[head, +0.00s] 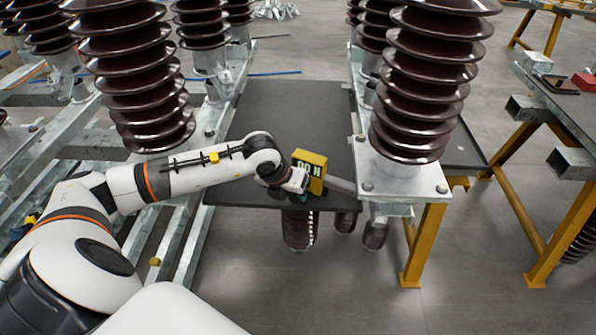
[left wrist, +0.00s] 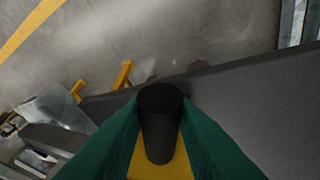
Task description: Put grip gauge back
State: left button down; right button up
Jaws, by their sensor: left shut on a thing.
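My left gripper (head: 299,184) is at the front of the dark tabletop, reaching in from the left. It is shut on the grip gauge (head: 312,162), which shows as a yellow block with dark lettering, partly hidden by the fingers. In the left wrist view, the green fingers close around a dark cylinder (left wrist: 160,122) with a yellow part (left wrist: 158,166) below it. Whether the gauge touches the table is hard to tell. My right gripper does not show.
The dark table (head: 285,115) is mostly bare behind the gripper. Tall brown ribbed insulators (head: 425,80) on steel frames stand close on both sides. A yellow-legged bench (head: 556,100) with small items is at the right. Grey floor lies in front.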

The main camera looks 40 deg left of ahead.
pick_arm(q)
jog(key=w+a, duration=0.2)
jog(key=w, duration=0.1)
jog(key=w+a, duration=0.1)
jog(key=w, duration=0.1)
jog(key=shift+b, duration=0.4)
jog(key=shift+w+a+b, duration=0.2)
jog(key=shift+w+a, duration=0.15)
jog(key=shift+w, duration=0.25)
jog(key=shift+w+a+b, duration=0.15)
jog(key=shift+w+a, duration=0.15)
jog(key=shift+w, duration=0.25)
jog(key=shift+s+f+b, duration=0.1)
jog(key=shift+f+b, duration=0.35)
jog(key=shift+f, duration=0.4)
jog(key=shift+r, duration=0.1)
jog(key=c, duration=1.2)
grip_release()
jog(key=shift+s, duration=0.1)
jog(key=shift+o, duration=0.2)
